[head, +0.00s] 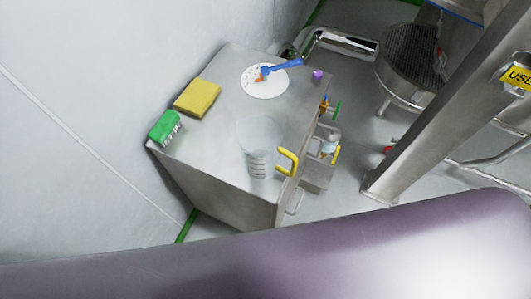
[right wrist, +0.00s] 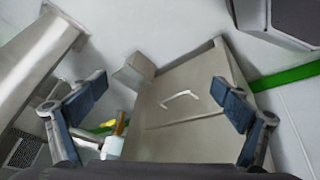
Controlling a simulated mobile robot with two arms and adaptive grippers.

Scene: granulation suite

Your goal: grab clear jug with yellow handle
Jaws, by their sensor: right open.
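The clear jug (head: 257,148) with its yellow handle (head: 288,162) stands on the grey metal cabinet top (head: 215,130), near its front right corner. Its handle faces right, toward the cabinet's edge. I cannot make out the jug in the right wrist view. My right gripper (right wrist: 162,103) is open and empty in the right wrist view, with the cabinet front and its pale door handle (right wrist: 181,96) beyond the fingers. My left gripper is not in view.
On the cabinet top are a yellow sponge (head: 197,98), a green brush (head: 165,126), a white disc (head: 265,82) with a blue-handled tool (head: 285,65), and a small purple item (head: 318,74). A steel post (head: 450,95) stands at the right.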

